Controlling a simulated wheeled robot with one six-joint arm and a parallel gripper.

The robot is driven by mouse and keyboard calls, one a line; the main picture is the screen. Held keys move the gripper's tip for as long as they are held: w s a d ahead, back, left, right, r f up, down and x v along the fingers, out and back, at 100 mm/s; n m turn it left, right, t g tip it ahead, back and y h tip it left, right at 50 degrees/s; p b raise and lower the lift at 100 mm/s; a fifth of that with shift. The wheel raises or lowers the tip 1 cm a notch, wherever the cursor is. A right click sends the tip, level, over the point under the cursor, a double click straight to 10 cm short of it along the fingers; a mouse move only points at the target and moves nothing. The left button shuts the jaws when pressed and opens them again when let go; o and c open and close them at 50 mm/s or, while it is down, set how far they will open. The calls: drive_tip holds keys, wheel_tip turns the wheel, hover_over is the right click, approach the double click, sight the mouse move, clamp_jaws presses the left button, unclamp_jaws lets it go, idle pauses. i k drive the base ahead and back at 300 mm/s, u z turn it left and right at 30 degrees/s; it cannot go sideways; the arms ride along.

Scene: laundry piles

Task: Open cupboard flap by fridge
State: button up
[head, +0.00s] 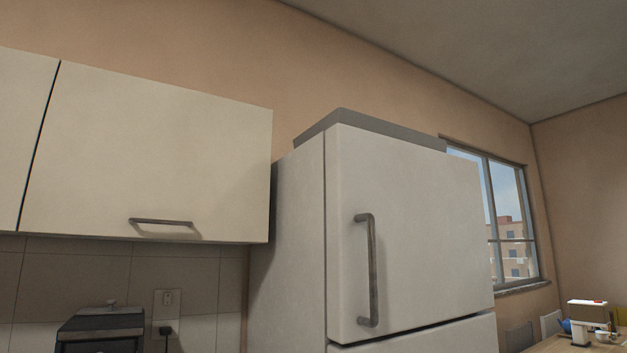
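The cupboard flap (150,150) by the fridge is a cream, wide front on the wall at the left. It is shut, flush with its neighbour. My gripper is not in view.
A second cupboard front (22,115) adjoins at the far left. Below are a dark appliance (100,328) and a wall socket (167,304) with a plug. A window (505,215) and a table (570,344) with small items are at the right. The space before the flap looks clear.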

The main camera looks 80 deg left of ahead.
sight(119, 154)
drive_tip(key=u, duration=3.35)
drive_tip(key=i, duration=0.75)
drive_tip(key=z, duration=0.25)
